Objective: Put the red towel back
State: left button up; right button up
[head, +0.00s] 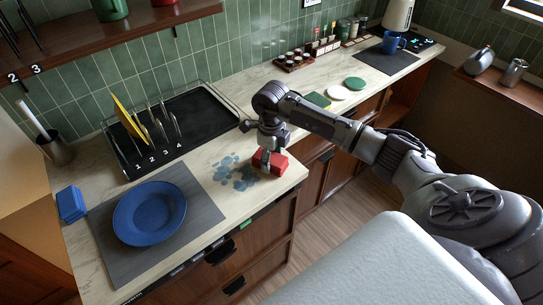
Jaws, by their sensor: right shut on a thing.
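The red towel (277,167) is a folded red block at the counter's front edge, beside a patch of bluish spots (234,172). My right gripper (267,158) reaches down onto it from above and is shut on it. The fingers hide part of the towel's top. I cannot tell whether the towel touches the counter. My left gripper is not in view.
A blue plate (150,213) lies on a grey mat (207,211), with a blue folded towel (72,204) to its left. A black drying rack (205,112) stands behind. A green strip (245,224) shows on the counter's front edge. Round coasters (340,93) lie farther right.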

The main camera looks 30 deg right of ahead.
jog(key=shift+f, duration=0.1)
jog(key=o, duration=1)
jog(key=shift+r, duration=0.5)
notch_tip(320, 180, up, 11)
jog(key=b, duration=0.3)
jog(key=shift+r+b, duration=0.15)
jog(key=shift+b, duration=0.25)
jog(key=shift+a, duration=0.1)
